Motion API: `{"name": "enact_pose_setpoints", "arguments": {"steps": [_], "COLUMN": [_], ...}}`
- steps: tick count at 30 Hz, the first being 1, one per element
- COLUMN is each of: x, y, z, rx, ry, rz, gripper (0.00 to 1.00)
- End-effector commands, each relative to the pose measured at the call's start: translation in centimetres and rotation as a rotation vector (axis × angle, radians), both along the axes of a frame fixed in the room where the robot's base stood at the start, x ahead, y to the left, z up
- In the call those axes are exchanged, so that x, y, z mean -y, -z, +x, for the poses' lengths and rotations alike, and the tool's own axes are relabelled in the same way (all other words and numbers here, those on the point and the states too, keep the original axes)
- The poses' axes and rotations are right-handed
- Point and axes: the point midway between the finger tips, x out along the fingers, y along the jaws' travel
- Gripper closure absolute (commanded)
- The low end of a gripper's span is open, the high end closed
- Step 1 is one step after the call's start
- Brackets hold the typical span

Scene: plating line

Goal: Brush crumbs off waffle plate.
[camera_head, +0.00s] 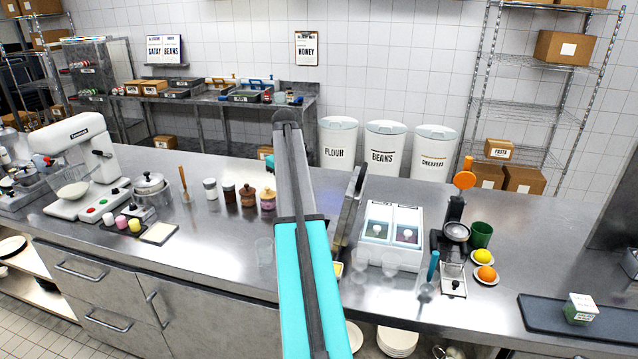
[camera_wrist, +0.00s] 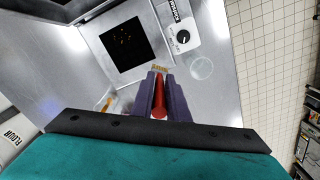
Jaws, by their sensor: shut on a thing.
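The waffle plate (camera_wrist: 140,52) is a black square set in a grey metal appliance, in the upper part of the wrist view. Small orange-brown crumbs (camera_wrist: 122,40) lie scattered on its surface. My gripper (camera_wrist: 160,84) is shut on a brush (camera_wrist: 160,108) with a red handle and short tan bristles. The bristles point towards the appliance and show just below the plate's lower right corner; I cannot tell whether they touch anything. In the head view my arm covers the gripper and the plate. An upright metal lid (camera_head: 350,208) shows beside the arm.
A control box with a dial (camera_wrist: 182,38) and a clear cup (camera_wrist: 201,68) are right of the plate. In the head view, a white two-well box (camera_head: 378,258) stands right of my arm, and several jars (camera_head: 247,196) stand left.

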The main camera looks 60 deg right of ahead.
Motion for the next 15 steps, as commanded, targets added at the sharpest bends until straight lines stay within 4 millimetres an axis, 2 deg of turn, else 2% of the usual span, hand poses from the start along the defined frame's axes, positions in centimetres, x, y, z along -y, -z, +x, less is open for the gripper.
{"name": "enact_pose_setpoints", "arguments": {"steps": [1,6,10,15], "x": [1.6,5.0,6.4,6.9], "y": [-0.7,-1.5,-1.8,-1.9], "z": [-1.4,-5.0,-6.7,-7.3], "rx": [0.001,0.002,0.002,0.002], "ry": [0.026,0.090,0.117,0.127], "rz": [0.000,-0.002,-0.003,-0.003], "gripper": [1.00,1.00,1.00,1.00]}}
